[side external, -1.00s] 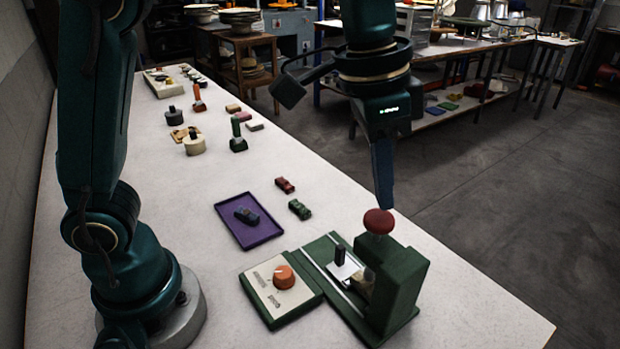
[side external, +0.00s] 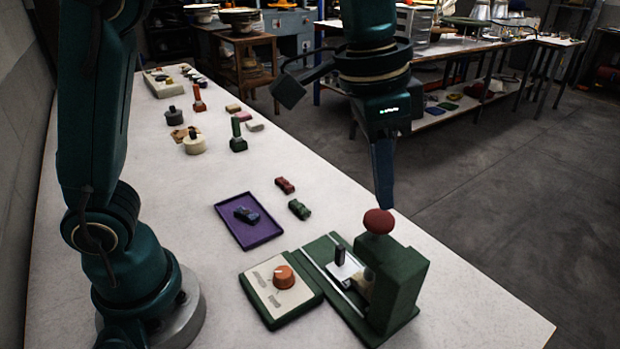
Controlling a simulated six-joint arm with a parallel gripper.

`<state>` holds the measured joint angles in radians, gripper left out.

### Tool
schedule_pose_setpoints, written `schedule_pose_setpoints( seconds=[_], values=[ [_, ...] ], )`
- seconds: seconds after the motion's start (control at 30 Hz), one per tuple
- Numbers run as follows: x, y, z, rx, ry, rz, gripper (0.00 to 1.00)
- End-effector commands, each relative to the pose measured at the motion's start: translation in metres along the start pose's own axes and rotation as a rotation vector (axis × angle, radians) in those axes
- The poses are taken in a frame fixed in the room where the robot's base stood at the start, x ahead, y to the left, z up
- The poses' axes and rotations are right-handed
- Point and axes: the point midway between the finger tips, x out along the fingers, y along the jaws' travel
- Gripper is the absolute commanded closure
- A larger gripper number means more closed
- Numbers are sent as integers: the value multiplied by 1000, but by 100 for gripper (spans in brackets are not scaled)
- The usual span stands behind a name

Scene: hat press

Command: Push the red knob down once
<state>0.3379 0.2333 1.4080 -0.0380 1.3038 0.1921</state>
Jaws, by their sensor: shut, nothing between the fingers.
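The red knob (side external: 379,221) is a round ball on top of the green press (side external: 405,277), at the lower right of the side external view. My gripper (side external: 385,206) points straight down with its fingers together and empty. Its tips are right at the top of the knob; I cannot tell whether they touch it or stand just behind it. The knob sits a little above the press body. Below it, a white slide plate with a dark upright peg (side external: 340,255) lies on the green base.
A control box with an orange dial (side external: 284,277) adjoins the press on the left. A purple tray (side external: 268,232) holds a dark blue piece. A red piece (side external: 285,185) and a green piece (side external: 300,209) lie behind. The table's right edge is close to the press.

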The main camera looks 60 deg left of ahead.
Motion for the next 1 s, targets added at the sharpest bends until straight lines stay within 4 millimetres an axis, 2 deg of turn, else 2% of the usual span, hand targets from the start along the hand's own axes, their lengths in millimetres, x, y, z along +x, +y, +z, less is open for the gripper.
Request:
schedule_pose_setpoints(
  seconds=[0.57, 1.0],
  values=[
    [1, 0, 0, 0, 0, 0, 100],
    [11, 0, 2, 0, 0, 0, 100]
  ],
)
